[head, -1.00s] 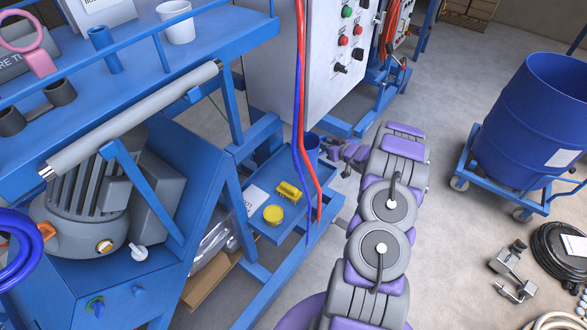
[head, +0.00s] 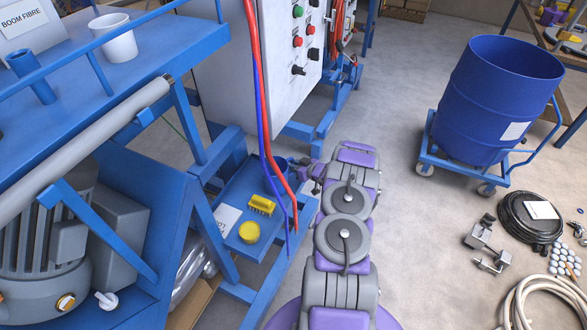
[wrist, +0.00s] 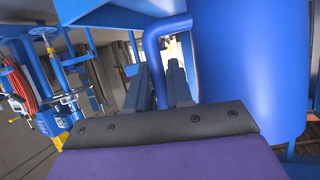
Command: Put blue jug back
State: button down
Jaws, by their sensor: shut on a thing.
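The blue jug (head: 278,167) is at the back right of the low blue tray, partly hidden by the hanging red and blue hoses. In the wrist view its blue body (wrist: 245,75) fills the right side, with its curved handle (wrist: 152,45) at the middle. My gripper (head: 304,168) reaches the jug from the right in the head view. Its dark fingers also show in the wrist view (wrist: 166,80), shut at the handle. The jug looks upright. I cannot tell whether its base touches the tray.
The blue tray (head: 262,182) holds a yellow brush (head: 262,205), a yellow round lid (head: 249,232) and a white paper (head: 226,218). Red hoses (head: 255,70) hang close by. A control cabinet (head: 235,75) stands behind. A blue drum (head: 490,100) on a trolley stands right, beyond open floor.

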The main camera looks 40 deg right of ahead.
jog(key=shift+a+f, duration=0.2)
jog(key=shift+f, duration=0.25)
jog(key=shift+a+r, duration=0.1)
jog(key=shift+r, duration=0.05)
jog(key=c, duration=1)
grip_release()
jog(key=shift+d, duration=0.4)
jog(key=shift+a, duration=0.2)
jog(key=p+v, duration=0.2)
jog(key=v, duration=1)
jog(key=shift+p, duration=0.4)
